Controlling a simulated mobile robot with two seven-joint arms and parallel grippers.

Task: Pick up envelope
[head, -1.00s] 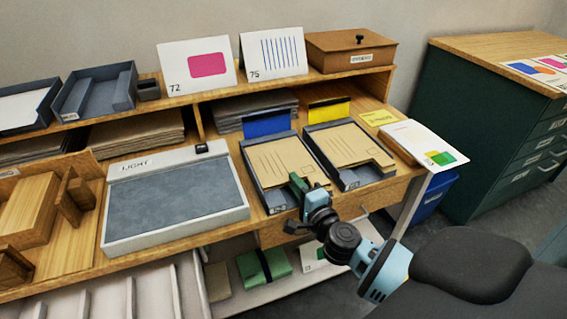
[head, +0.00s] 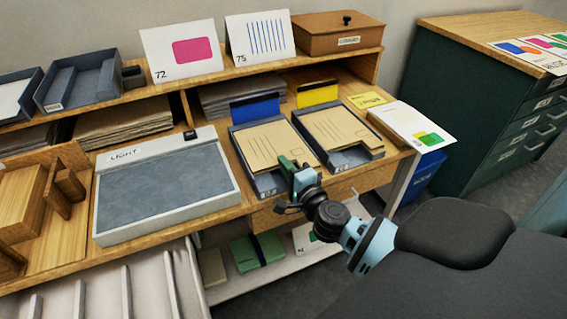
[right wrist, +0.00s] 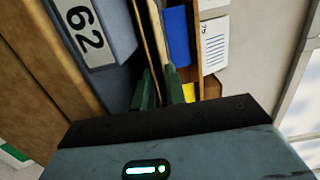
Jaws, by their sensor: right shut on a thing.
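Tan envelopes (head: 262,145) lie in the left of two grey trays (head: 265,190), in front of a blue divider (head: 255,109). My right gripper (head: 289,166) is at the front edge of this tray and is shut on an envelope. In the right wrist view the fingers (right wrist: 158,88) close on a thin tan edge (right wrist: 156,45), beside the tray wall labelled 62 (right wrist: 97,37). The envelope's underside and the exact grip are partly hidden. More tan envelopes (head: 330,126) lie in the right tray, before a yellow divider (head: 318,92). My left gripper is not in view.
A light box (head: 168,188) stands left of the trays. A shelf above holds cards 72 (head: 181,50) and 75 (head: 262,40) and a wooden box (head: 338,33). A card with coloured squares (head: 417,124) lies at the right end. A green cabinet (head: 460,90) stands beyond.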

